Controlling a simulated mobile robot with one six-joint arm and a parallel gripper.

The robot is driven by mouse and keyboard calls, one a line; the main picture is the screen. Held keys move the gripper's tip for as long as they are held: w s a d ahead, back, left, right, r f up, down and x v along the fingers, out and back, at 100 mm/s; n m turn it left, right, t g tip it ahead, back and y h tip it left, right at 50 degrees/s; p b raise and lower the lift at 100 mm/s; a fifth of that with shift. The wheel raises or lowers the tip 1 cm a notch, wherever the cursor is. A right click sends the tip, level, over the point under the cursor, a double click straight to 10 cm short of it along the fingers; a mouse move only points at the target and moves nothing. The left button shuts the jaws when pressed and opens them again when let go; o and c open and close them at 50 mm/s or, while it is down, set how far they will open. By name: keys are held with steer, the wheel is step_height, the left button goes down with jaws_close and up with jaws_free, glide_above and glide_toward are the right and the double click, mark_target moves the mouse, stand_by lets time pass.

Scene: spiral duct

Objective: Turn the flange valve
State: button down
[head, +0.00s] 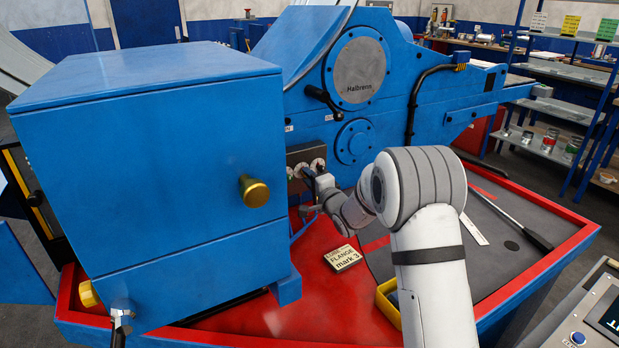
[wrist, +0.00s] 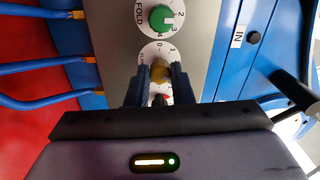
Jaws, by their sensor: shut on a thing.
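The flange valve is a brass-coloured knob (wrist: 159,70) on a white numbered dial, its label partly hidden, on a grey panel (wrist: 112,55). In the wrist view my gripper (wrist: 160,76) has one dark finger on each side of the knob and is shut on it. In the head view my gripper (head: 313,176) reaches the small control panel (head: 306,155) on the blue machine, and the held knob cannot be made out there. A small red part (wrist: 166,98) shows between the fingers, mostly hidden.
A green knob (wrist: 162,18) on the dial marked FOLD sits just above the held one. Blue hoses (wrist: 40,66) run at the left. A black handle (head: 318,95) sticks out above the panel. The blue cabinet (head: 150,170) stands close at left. A label block (head: 342,258) lies on the red bench.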

steer(key=shift+f+m+p, duration=0.1)
steer(key=shift+m+p, duration=0.35)
steer(key=shift+m, duration=1.85)
steer(key=c, duration=1.3)
jaws_free()
steer(key=shift+s, duration=0.1)
steer(key=v, duration=0.7)
steer(key=shift+s+d+b, duration=0.2)
steer(key=shift+s+b, duration=0.05)
steer(key=shift+b, duration=0.05)
